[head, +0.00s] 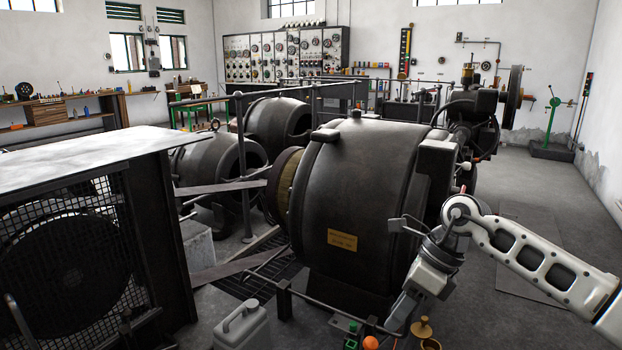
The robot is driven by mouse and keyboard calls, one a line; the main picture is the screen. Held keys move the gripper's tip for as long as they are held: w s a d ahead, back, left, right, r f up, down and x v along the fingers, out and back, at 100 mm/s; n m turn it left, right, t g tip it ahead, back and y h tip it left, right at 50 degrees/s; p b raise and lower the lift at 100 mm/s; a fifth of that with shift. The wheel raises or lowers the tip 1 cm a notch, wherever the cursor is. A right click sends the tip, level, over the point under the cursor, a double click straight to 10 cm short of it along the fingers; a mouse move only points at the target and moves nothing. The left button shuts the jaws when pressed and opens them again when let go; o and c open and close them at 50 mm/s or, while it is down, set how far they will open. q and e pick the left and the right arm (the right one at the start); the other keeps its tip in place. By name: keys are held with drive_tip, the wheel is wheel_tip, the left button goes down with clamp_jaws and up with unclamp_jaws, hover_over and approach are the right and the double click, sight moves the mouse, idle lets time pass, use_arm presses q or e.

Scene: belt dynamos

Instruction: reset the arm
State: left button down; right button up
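My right arm comes in from the right edge, bends at a white elbow in front of the big dark dynamo (362,200), and hangs down from there. My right gripper (400,314) points down at its lower end, near the dynamo's lower right side. Its fingers are small and dark against the dynamo, so I cannot tell if they are open or shut. I see no object clearly held in it. My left gripper is not in view.
Below my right gripper are an orange ball-shaped knob (371,343) and a brass fitting (421,328). A grey jerrycan (237,326) stands left of them. A mesh-sided cabinet (70,245) fills the left. Railings cross behind. The floor at right (525,225) is mostly clear.

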drive_tip(key=s+a+r+m+t+y+p, duration=0.1)
drive_tip(key=s+a+m+t+y, duration=0.1)
drive_tip(key=s+a+m+y, duration=0.45)
drive_tip(key=s+a+r+m+t+y, duration=0.1)
drive_tip(key=s+a+r+m+y, duration=0.15)
drive_tip(key=a+y, duration=0.7)
drive_tip(key=s+d+f+m+t+h+p, duration=0.1)
drive_tip(key=d+f+m+t+h, duration=0.45)
drive_tip(key=m, duration=0.85)
drive_tip(key=d+f+m+t+h, duration=0.25)
drive_tip(key=m+t+h, duration=0.55)
drive_tip(key=m, duration=0.5)
drive_tip(key=s+d+f+m+g+h, duration=0.4)
drive_tip(key=s+d+f+m+g, duration=0.1)
drive_tip(key=s+f+m, duration=0.5)
drive_tip(key=shift+s+d+f, duration=0.65)
drive_tip(key=shift+s+d, duration=0.25)
drive_tip(key=shift+s, duration=0.15)
